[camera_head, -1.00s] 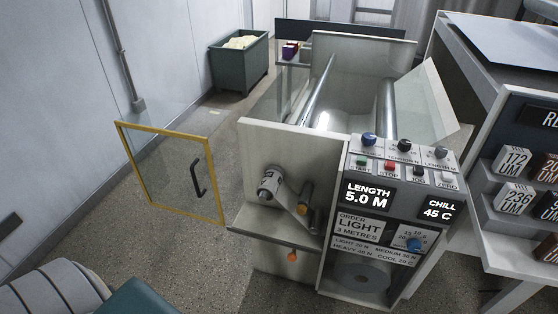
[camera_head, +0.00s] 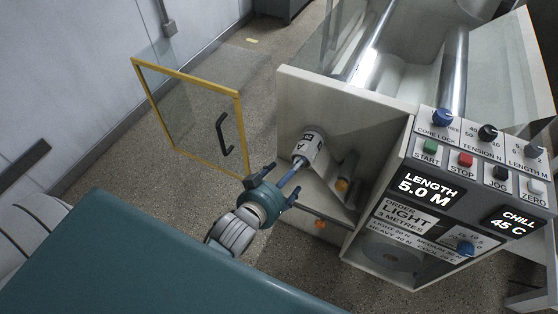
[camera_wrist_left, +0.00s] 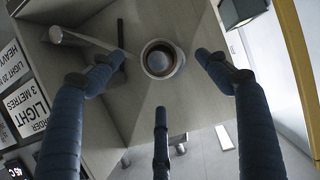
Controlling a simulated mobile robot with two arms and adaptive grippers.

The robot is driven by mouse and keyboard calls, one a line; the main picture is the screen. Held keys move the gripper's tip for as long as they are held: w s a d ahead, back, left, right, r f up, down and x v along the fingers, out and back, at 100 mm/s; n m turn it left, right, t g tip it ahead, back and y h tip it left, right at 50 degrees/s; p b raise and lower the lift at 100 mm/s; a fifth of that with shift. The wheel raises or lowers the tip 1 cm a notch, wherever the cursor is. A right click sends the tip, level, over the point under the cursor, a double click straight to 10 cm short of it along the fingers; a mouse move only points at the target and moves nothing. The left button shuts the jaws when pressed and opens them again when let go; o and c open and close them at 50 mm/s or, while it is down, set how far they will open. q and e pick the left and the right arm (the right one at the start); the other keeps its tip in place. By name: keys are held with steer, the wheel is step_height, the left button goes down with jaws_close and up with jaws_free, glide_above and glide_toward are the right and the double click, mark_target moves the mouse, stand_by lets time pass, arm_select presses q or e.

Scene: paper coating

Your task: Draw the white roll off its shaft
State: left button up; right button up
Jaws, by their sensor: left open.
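The white roll (camera_head: 311,146) sits on its shaft, sticking out from the pale side panel of the coating machine. A short grey shaft end (camera_head: 299,164) shows at its near face. In the left wrist view the roll (camera_wrist_left: 147,60) is seen nearly end-on, as a pale ring around a dark middle. My left gripper (camera_head: 282,192) is open, with its blue fingers spread and pointing at the roll's end. In the left wrist view the gripper (camera_wrist_left: 160,72) has fingertips on both sides of the roll and one below, apparently apart from it. My right gripper is out of view.
A roller with an orange end (camera_head: 342,185) is right of and below the roll, and an orange knob (camera_head: 319,223) lower down. The yellow-framed glass door (camera_head: 190,120) stands open at left. The control panel (camera_head: 465,175) is at right.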

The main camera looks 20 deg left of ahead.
mark_target(307, 149)
arm_select(q)
steer(key=x, duration=1)
steer(key=shift+w+r+p, duration=0.3)
steer(key=shift+w, duration=0.05)
steer(key=c, duration=1.1)
steer(key=shift+s, duration=0.15)
steer(key=shift+c, duration=0.2)
